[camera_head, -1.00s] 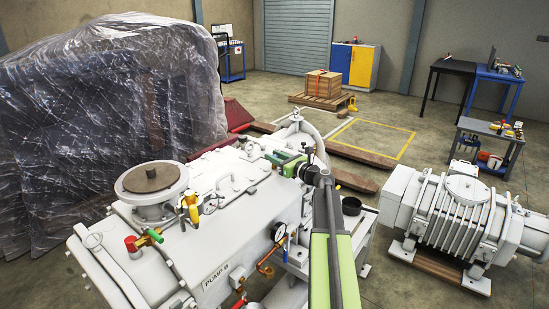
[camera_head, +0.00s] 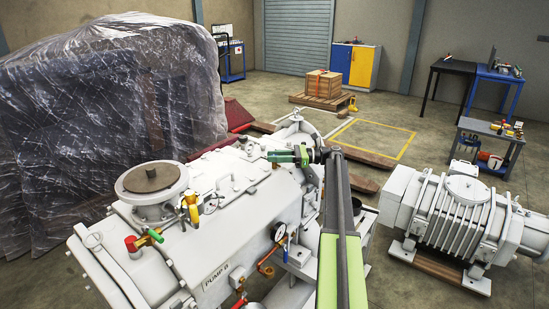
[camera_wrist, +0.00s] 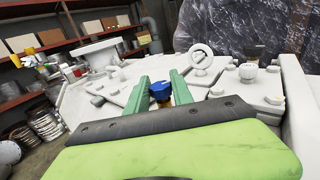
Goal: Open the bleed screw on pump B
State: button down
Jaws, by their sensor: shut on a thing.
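Pump B is the large white machine with the label "PUMP B" (camera_head: 216,275) on its near side, left of my arm in the head view. My gripper (camera_head: 277,157) is low over the far right part of its top. In the wrist view my gripper's two green fingers (camera_wrist: 160,80) are closed on either side of a small blue-headed screw (camera_wrist: 160,91) with a brass-coloured lower part. I take this for the bleed screw. In the head view the screw is hidden by my gripper.
A flanged round port (camera_head: 152,183), a yellow-handled valve (camera_head: 190,208) and a red-capped fitting (camera_head: 132,244) stand up from the pump's left side. A gauge (camera_head: 280,232) is on its near side. A second white machine (camera_head: 455,220) is at right. Plastic-wrapped bulk (camera_head: 110,90) stands behind left.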

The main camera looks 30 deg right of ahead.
jog(key=shift+n+g+y, duration=0.4)
jog(key=shift+n+g, duration=0.1)
jog(key=shift+g, duration=0.2)
jog(key=shift+a+g, duration=0.1)
jog(key=shift+g, duration=0.2)
jog(key=c, duration=1.1)
grip_release()
notch_tip(320, 180, up, 6)
jog(key=p, duration=0.5)
jog(key=shift+s+f+p, duration=0.1)
jog(key=shift+f+p, duration=0.1)
jog(key=shift+p, duration=0.1)
jog(key=s+d+r+p, duration=0.5)
jog(key=s+d, duration=0.1)
jog(key=s, duration=0.3)
jog(key=shift+s+d+r, duration=0.2)
jog(key=shift+s, duration=0.15)
